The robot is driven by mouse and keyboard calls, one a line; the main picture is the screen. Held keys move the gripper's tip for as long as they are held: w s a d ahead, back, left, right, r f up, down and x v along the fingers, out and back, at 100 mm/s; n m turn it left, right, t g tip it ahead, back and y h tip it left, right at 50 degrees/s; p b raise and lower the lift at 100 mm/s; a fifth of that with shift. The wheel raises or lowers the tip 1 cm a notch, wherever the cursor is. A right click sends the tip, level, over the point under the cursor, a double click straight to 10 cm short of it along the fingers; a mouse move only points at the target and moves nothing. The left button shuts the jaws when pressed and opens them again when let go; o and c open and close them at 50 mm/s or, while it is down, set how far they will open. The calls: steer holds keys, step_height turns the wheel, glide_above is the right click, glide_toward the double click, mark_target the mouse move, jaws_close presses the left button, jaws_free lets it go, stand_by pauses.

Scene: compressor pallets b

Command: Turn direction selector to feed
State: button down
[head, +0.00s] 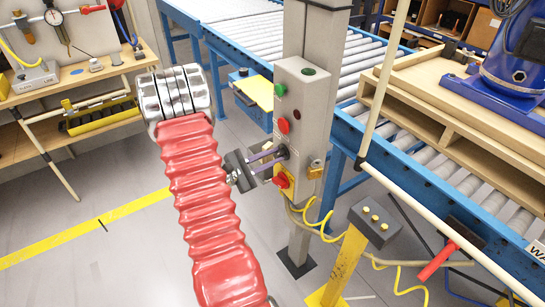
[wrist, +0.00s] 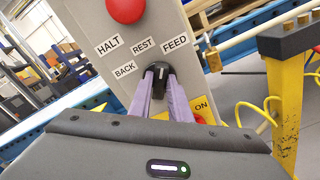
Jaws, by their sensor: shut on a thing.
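The direction selector is a small black knob (wrist: 160,71) on a grey control box (head: 311,108) fixed to a post. In the wrist view the labels BACK (wrist: 125,69), REST (wrist: 143,46) and FEED (wrist: 175,43) fan around the knob. I cannot tell for sure which label its pointer faces. My gripper (head: 274,160) reaches the box from the left in the head view. Its two purple fingers (wrist: 161,84) are shut on the knob, one on each side.
A red button (wrist: 126,8) sits above the selector, near the HALT label (wrist: 108,45). A green button (head: 279,90) is higher. A red switch on a yellow plate (head: 281,182) is just below the fingers. A padlock (head: 316,169) hangs at the box's right. A blue roller conveyor (head: 415,165) stands behind.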

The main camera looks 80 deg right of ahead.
steer(key=shift+s+m, duration=0.1)
steer(key=shift+m, duration=0.9)
steer(key=shift+a+f, duration=0.1)
steer(key=c, duration=1.6)
jaws_free()
steer(key=shift+c, duration=0.2)
steer(key=v, duration=1.3)
steer(key=shift+w+a, duration=0.25)
steer(key=shift+w, duration=0.1)
